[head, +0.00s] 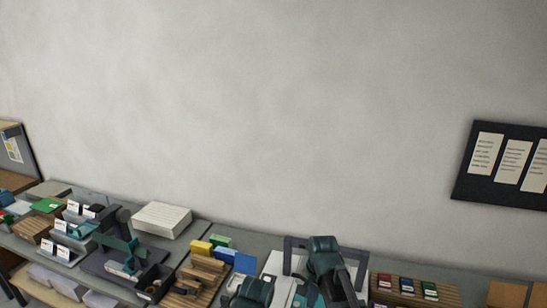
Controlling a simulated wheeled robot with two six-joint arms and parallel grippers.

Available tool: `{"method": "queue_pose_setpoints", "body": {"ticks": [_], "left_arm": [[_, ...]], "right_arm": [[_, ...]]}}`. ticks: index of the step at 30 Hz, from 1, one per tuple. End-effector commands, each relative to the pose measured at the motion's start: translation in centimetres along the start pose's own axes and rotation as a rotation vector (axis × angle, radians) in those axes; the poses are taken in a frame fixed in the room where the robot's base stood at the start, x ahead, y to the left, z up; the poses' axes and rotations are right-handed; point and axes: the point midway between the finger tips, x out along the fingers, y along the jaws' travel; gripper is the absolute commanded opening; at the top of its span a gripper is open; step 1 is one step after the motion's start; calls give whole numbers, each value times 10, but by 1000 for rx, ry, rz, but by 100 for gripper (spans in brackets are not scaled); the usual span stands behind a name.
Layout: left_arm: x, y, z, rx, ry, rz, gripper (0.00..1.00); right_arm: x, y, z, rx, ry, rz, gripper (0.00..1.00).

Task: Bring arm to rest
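Two dark green, rounded arm parts, which look like links of my own arms, rise at the bottom edge of the head view, one left of centre and one right of centre. No gripper fingers show, so I cannot see whether either gripper is open or holds anything. The lower ends of both arm parts are cut off by the frame or hidden.
A long grey bench runs along the wall. It bears a dark press-like device with a teal part (120,248), a pale ribbed box (161,219), yellow (201,248) and blue (245,263) blocks, and a wooden rack of coloured items (413,291). A dark notice board (505,164) hangs at right.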

Motion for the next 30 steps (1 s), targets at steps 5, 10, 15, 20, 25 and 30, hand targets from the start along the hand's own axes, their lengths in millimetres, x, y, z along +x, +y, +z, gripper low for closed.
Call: {"method": "queue_pose_setpoints", "body": {"ticks": [5,10,15,20,25,30], "left_arm": [[0,0,0,0,0,0,72],[0,0,0,0,0,0,72],[16,2,-1,0,0,0,72],[50,4,-3,2,1,-1,72],[92,8,-6,4,1,-1,72],[138,13,-9,6,2,-2,72]], "right_arm": [[-4,54,16,-332,24,14,0],[-6,86,25,-577,38,29,0],[10,103,36,-767,42,47,0],[44,93,57,-824,23,70,0],[87,85,84,-900,3,101,0],[134,79,116,-988,-18,140,0]]}}
